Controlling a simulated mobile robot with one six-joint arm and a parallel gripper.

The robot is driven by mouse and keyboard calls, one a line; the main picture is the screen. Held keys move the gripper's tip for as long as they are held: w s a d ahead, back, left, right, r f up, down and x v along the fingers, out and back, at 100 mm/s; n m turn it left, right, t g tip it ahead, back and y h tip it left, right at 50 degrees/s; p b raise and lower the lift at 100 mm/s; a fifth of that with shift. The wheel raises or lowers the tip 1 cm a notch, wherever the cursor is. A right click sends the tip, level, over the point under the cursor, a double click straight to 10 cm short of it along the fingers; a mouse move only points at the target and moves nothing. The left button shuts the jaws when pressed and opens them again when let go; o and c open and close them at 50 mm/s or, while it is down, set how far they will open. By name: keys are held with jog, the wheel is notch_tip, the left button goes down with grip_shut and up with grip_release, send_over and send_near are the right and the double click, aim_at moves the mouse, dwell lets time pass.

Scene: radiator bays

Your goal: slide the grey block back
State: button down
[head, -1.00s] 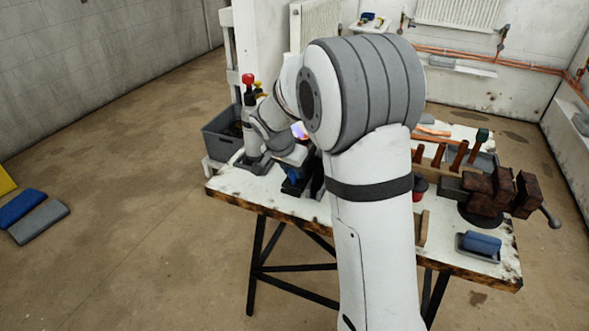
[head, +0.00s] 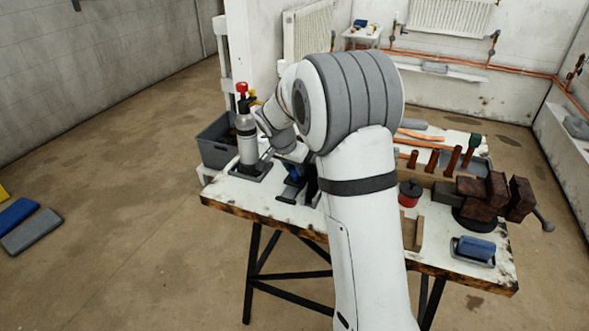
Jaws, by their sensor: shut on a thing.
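My gripper (head: 303,182) is low over the left part of the workbench (head: 240,193), just right of a grey spray bottle. My arm and wrist cover much of it, and only dark and blue parts show below the wrist. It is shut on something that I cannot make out. I cannot pick out the grey block with certainty near the gripper; it may be hidden there.
The spray bottle (head: 246,132) with a red top stands on a dark grey base beside a grey crate (head: 215,143). A rusty vise (head: 490,197), a red pot (head: 409,194) and a blue block (head: 476,247) on a tray are at the right.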

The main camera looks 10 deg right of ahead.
jog(key=c, duration=1.1)
grip_release()
jog(key=shift+c, duration=0.2)
jog(key=shift+s+r, duration=0.1)
jog(key=shift+r, duration=0.05)
jog(key=v, duration=0.7)
jog(key=shift+r, duration=0.2)
jog(key=shift+a, duration=0.1)
